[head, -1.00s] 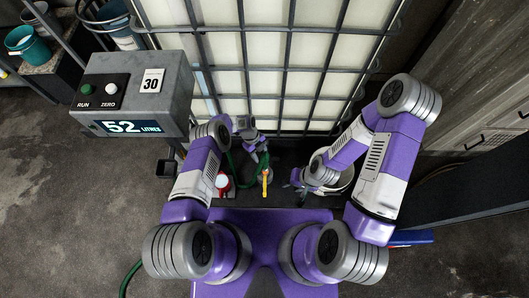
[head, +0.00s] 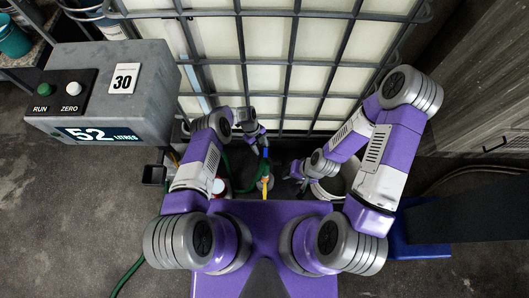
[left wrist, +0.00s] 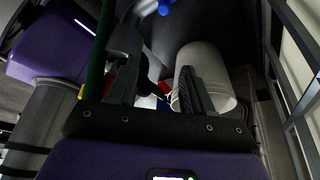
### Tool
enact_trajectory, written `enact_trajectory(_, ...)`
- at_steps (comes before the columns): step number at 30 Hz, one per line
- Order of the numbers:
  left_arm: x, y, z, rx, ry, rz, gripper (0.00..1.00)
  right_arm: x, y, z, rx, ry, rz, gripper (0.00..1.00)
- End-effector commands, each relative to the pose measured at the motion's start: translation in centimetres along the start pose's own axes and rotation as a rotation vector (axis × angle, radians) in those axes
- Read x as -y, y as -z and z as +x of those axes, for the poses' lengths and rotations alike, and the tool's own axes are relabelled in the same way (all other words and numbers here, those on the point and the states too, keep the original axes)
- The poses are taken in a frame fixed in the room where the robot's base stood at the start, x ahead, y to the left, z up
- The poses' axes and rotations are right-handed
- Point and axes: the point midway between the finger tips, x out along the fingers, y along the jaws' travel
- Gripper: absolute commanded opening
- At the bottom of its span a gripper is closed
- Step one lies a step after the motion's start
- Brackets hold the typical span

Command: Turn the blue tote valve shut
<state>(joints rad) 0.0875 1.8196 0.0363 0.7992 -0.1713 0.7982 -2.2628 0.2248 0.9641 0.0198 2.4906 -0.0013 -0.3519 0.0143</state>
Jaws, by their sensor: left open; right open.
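The caged white tote (head: 270,75) stands in front of me. A small blue part, seemingly the tote valve's handle (head: 265,153), shows just below my left gripper (head: 259,137) in the head view. In the left wrist view a blue piece (left wrist: 165,7) is at the top edge, beyond the open, empty fingers of the left gripper (left wrist: 155,70). A yellow part (head: 265,186) is just below the blue one in the head view. My right gripper (head: 298,172) is open near the bucket, to the right of the valve.
A white bucket (head: 325,187) stands right of the valve; a pale cylinder, likely it, shows in the left wrist view (left wrist: 214,75). A green hose (left wrist: 96,55) runs beside the left gripper. A grey box (head: 110,95) reads 52 litres, with RUN and ZERO buttons and a 30 card.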

Motion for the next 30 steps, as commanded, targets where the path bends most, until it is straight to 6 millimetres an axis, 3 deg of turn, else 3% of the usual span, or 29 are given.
enact_trajectory(1, 0.0, -1.0, 2.4, 0.000, -0.001, 0.000, 0.50, -0.9, 0.1, 2.4, 0.000, 0.000, 0.000, 0.43)
enact_trajectory(3, 0.0, -1.7, 4.1, 0.000, -0.001, 0.000, 0.50, -1.6, 0.2, 4.2, 0.001, 0.000, 0.000, 0.43)
enact_trajectory(10, 0.0, -3.5, 8.4, 0.000, 0.000, 0.000, 0.50, -3.2, 0.3, 8.5, 0.001, 0.000, 0.000, 0.43)
enact_trajectory(20, 0.0, -4.1, 10.7, -0.001, -0.001, 0.000, 0.50, -3.9, 0.5, 10.4, 0.000, 0.000, 0.000, 0.43)
enact_trajectory(30, -0.1, -4.2, 15.9, 0.000, -0.001, 0.000, 0.50, -4.5, 0.5, 12.1, 0.000, 0.000, 0.000, 0.43)
